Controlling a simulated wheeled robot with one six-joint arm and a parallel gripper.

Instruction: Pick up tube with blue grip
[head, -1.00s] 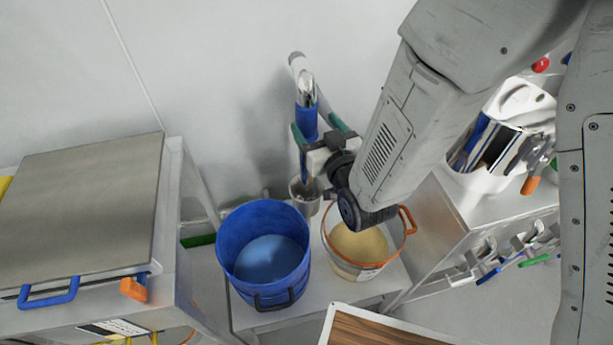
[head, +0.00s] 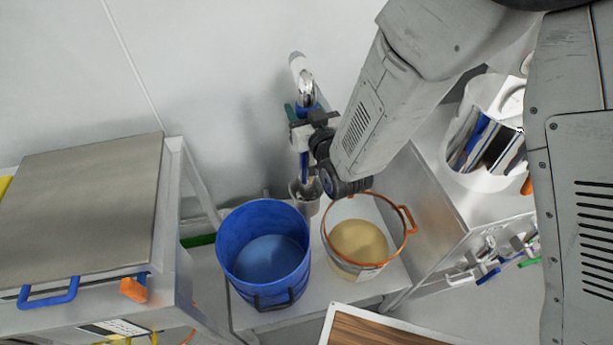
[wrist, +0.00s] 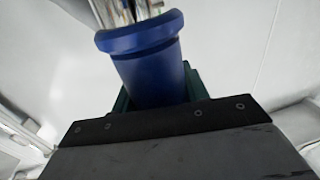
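The tube with the blue grip stands upright in a small metal cup (head: 309,204) by the wall. Its clear, shiny upper part (head: 305,82) rises above my gripper (head: 305,110). In the wrist view the tube's flared blue grip (wrist: 150,70) fills the space between my green fingers, which lie close along both sides with no clear gap. My gripper (wrist: 155,92) looks shut on the blue grip. In the head view my gripper hides part of the grip, and the cup hides the tube's lower end.
A blue bucket (head: 232,238) and a clear bucket with an orange rim (head: 338,262) stand close in front of the cup on a low table. A steel cabinet (head: 85,210) is at left. A white container (head: 450,172) stands at right.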

